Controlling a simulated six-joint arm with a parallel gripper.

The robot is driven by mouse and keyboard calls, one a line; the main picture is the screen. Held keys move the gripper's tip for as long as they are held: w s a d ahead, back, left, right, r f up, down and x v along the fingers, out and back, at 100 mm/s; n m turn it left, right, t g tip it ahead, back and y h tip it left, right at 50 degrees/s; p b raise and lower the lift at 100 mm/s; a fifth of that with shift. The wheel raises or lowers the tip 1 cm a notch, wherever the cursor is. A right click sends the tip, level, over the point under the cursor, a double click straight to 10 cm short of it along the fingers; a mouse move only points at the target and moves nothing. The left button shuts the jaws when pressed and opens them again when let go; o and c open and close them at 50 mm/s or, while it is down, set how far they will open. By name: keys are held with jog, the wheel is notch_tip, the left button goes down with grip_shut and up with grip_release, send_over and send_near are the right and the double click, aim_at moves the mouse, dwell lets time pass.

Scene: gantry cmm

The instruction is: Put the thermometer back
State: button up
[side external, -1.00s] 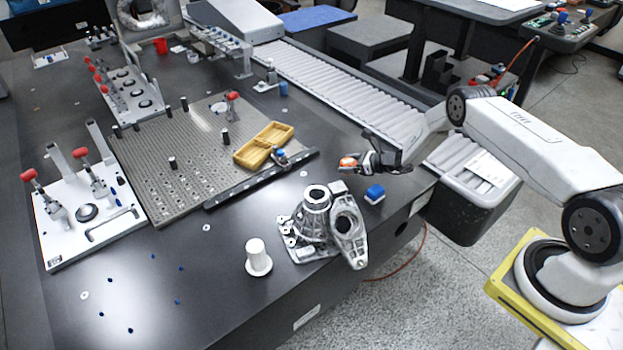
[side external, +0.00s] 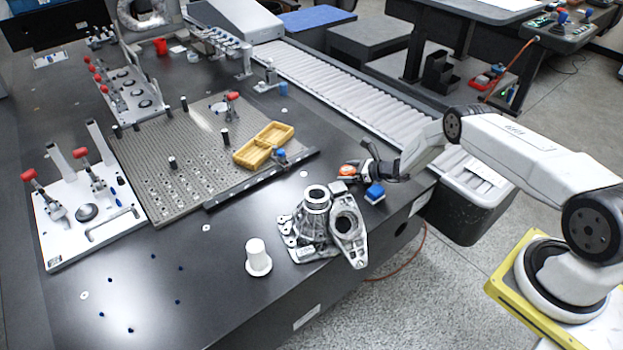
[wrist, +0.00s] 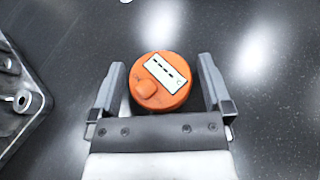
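The thermometer (wrist: 160,82) looks to be the round orange device with a white display and a raised orange knob. In the wrist view it sits between my gripper's (wrist: 163,85) two fingers, with a narrow dark gap on each side, so the fingers appear open around it. In the side view the thermometer (side external: 347,170) is a small orange disc at the tip of my gripper (side external: 357,168), low over or on the dark table, behind the metal casting. I cannot tell whether it touches the table.
A white stepped cylinder (side external: 257,258) stands further left. A yellow open case (side external: 264,146) lies on the perforated plate (side external: 165,180). The roller conveyor (side external: 340,90) runs behind.

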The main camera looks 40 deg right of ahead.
jog(key=shift+r, duration=0.25)
jog(key=shift+v, duration=6)
jog(key=shift+d+f, duration=0.1)
jog(key=shift+d, duration=0.05)
jog(key=shift+w+a+r+n, duration=0.1)
jog(key=shift+a+r+n, duration=0.15)
jog(key=shift+a+n, duration=0.05)
jog(key=s+a+r+n+g+y, duration=0.1)
jog(key=s+a+r+n+g, duration=0.25)
jog(key=a+r+n, duration=0.3)
jog(key=s+a+r+n+g, duration=0.2)
jog(key=a+r+n+g, duration=0.3)
jog(key=a+n, duration=0.15)
jog(key=s+a+r+n+h, duration=0.3)
jog(key=s+r+n, duration=0.3)
jog(key=s+n, duration=0.1)
jog(key=s+a+r+n+h, duration=0.3)
jog(key=s+r+n, duration=0.4)
jog(key=n, duration=0.3)
jog(key=shift+s+a+g+h, duration=0.3)
jog(key=shift+s+g+h, duration=0.2)
jog(key=shift+s, duration=0.3)
